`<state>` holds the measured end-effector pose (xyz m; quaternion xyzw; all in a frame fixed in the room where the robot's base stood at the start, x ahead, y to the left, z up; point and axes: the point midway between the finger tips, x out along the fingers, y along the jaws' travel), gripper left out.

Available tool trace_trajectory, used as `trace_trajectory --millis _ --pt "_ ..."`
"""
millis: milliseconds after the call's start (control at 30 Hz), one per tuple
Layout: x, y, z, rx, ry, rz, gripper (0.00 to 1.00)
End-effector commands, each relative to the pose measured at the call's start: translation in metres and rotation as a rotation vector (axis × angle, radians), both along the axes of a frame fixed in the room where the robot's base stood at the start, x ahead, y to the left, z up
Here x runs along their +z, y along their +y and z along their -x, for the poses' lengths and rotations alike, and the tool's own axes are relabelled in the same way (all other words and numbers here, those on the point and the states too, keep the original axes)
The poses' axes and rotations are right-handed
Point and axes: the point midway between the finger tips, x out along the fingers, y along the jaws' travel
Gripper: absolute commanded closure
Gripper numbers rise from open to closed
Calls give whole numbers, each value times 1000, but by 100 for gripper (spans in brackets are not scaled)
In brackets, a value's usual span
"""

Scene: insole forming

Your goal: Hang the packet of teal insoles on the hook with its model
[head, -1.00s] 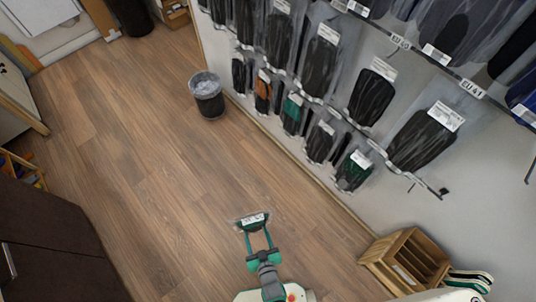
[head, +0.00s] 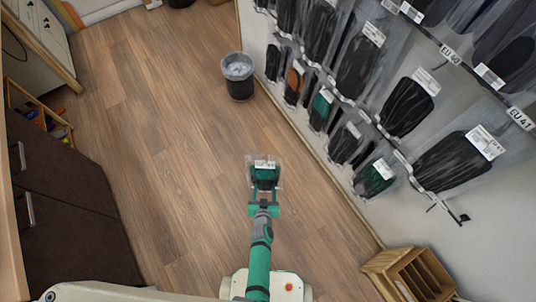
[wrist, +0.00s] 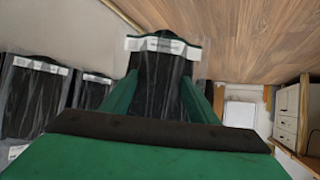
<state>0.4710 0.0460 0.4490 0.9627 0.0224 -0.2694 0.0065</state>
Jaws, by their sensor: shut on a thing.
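My gripper (head: 264,196) is shut on a packet of teal insoles (head: 265,178), out over the floor to the left of the wall display. The packet is clear with a white label along its top edge. In the wrist view the packet (wrist: 165,80) sits between the two green fingers and looks dark, with the label at its far end. On the wall, packets hang in rows on hooks. Two in the lower row show teal: one packet (head: 320,108) further along and one packet (head: 374,178) nearer. The label print is too small to read.
Size tags such as EU 40 (head: 449,55) and EU 41 (head: 521,118) mark the upper rail. A bare hook end (head: 463,217) juts out at the near end. A bin (head: 238,78) stands by the wall, and a wooden crate (head: 408,272) at lower right. The floor between is clear.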

Motion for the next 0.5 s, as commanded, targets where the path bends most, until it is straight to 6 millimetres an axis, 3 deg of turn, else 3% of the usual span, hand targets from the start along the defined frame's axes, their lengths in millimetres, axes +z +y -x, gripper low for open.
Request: trace_trajectory --millis 500 --pt "3 6 -30 -53 32 3 70"
